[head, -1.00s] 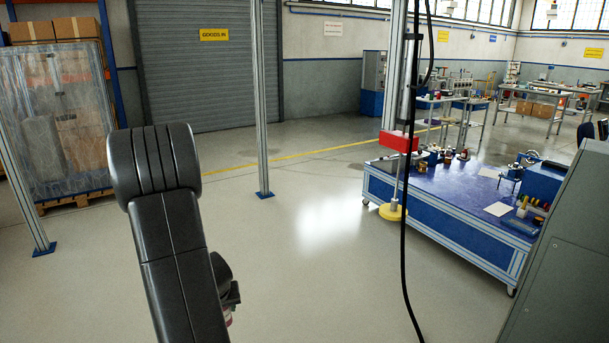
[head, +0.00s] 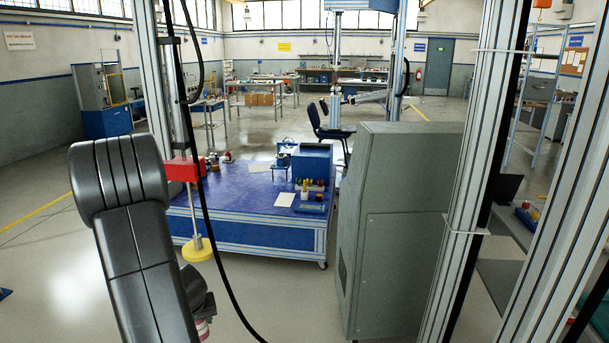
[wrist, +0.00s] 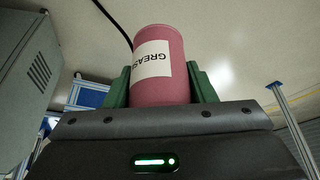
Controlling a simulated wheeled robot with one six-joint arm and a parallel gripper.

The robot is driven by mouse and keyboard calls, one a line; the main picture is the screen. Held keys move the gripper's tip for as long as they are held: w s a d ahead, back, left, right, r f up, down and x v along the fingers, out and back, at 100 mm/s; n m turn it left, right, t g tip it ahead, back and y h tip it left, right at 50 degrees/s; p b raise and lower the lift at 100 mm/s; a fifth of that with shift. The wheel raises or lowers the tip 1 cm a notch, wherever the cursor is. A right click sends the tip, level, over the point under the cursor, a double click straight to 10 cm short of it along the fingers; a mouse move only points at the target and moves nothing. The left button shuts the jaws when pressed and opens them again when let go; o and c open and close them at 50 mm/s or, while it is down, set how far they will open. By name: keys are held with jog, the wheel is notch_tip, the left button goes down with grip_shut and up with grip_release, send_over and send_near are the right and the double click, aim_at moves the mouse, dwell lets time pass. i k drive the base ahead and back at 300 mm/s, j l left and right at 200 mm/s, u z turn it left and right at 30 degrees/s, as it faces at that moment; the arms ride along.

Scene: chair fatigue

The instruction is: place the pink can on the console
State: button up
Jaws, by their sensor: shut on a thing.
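The pink can (wrist: 175,85) carries a white label reading "GREASE". In the wrist view it sits between the two green fingers of my gripper (wrist: 160,88), which is shut on it. In the head view only a small pink part of the can (head: 202,330) shows below my dark wrist, mostly hidden by my arm. A grey cabinet (head: 400,240), which looks like the console, stands right of centre, apart from my gripper. Its grey side also shows at the left of the wrist view (wrist: 28,60).
A blue-topped workbench (head: 237,190) with several small items stands behind my arm. A red block (head: 183,169) on a post with a yellow base (head: 197,249) and a hanging black cable are close by. Metal posts (head: 470,130) rise at the right. Floor before the cabinet is open.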

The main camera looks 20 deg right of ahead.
aim_at(424, 127)
jog(key=i+z, duration=0.15)
jog(key=z, duration=0.25)
jog(key=i+l+z, duration=0.1)
jog(key=z, duration=0.3)
jog(key=i+j+z, duration=0.1)
jog(key=i+z, duration=0.3)
jog(key=z, duration=0.35)
jog(key=i+j, duration=0.05)
jog(key=j, duration=0.05)
